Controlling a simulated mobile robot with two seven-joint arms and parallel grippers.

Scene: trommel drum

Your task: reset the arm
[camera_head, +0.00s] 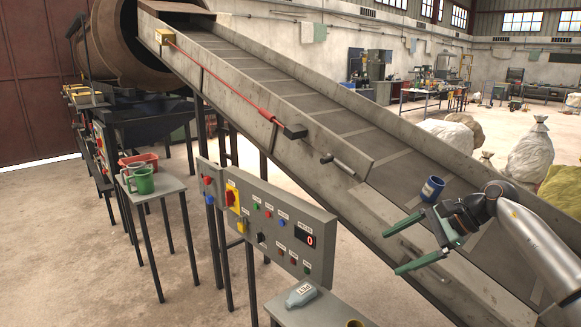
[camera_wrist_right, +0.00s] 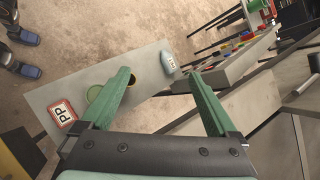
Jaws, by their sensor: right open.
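My right gripper (camera_head: 392,252) is open and empty, with its two green fingers spread apart. Its arm comes in from the right in the head view, and the fingers point left, in front of the inclined conveyor's near side. In the right wrist view the open fingers (camera_wrist_right: 160,74) show with nothing between their tips; a grey table lies below and beyond them. A blue cup (camera_head: 432,189) is on the conveyor belt, just above the gripper in the picture and outside the fingers. My left gripper is not in view.
The conveyor (camera_head: 272,75) rises to the rusty drum (camera_head: 132,45). A control panel (camera_head: 265,222) stands left of the gripper. A small table holds a green mug (camera_head: 140,181).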

